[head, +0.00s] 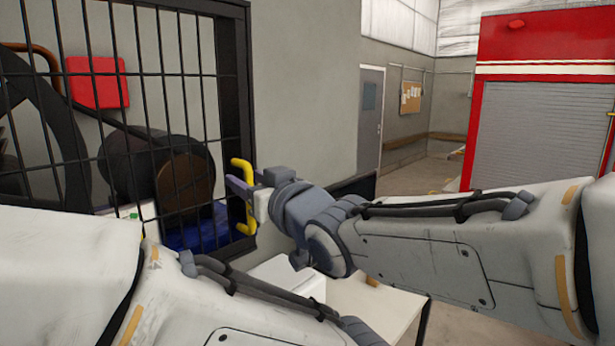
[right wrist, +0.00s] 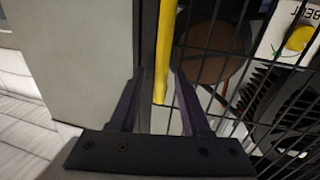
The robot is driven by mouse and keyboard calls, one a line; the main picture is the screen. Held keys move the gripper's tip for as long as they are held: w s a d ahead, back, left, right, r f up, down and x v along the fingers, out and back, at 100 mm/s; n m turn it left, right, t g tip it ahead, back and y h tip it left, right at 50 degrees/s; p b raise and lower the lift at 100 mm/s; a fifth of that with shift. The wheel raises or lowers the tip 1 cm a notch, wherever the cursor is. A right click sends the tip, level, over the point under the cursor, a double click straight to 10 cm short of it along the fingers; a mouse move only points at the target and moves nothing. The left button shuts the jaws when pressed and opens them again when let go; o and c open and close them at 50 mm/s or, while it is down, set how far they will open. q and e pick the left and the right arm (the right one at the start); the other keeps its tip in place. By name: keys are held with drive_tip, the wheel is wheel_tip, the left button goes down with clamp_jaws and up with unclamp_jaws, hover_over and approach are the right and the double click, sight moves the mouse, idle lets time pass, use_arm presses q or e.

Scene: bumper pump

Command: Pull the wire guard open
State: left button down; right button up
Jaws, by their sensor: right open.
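The wire guard (head: 229,90), a black frame with a grid of thin bars, stands at the left of the head view and appears closed in front of the machine. Its yellow upright handle (head: 241,164) is on its right edge. My right gripper (head: 234,188) is open at the handle, with its purple fingers pointing at it. In the right wrist view the handle (right wrist: 166,45) runs down between the two open fingertips (right wrist: 160,75), and the guard bars (right wrist: 262,75) are to the right. I cannot tell whether a finger touches the handle. My left gripper is out of view.
Behind the bars are a dark wheel, a brown round pulley (head: 186,187) and a red box (head: 97,82). A grey wall (head: 305,90) is right of the guard. A pale table (head: 385,305) is below my right arm. A red-framed shutter (head: 548,125) stands at the far right.

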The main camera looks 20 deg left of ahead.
clamp_jaws()
idle(1.4)
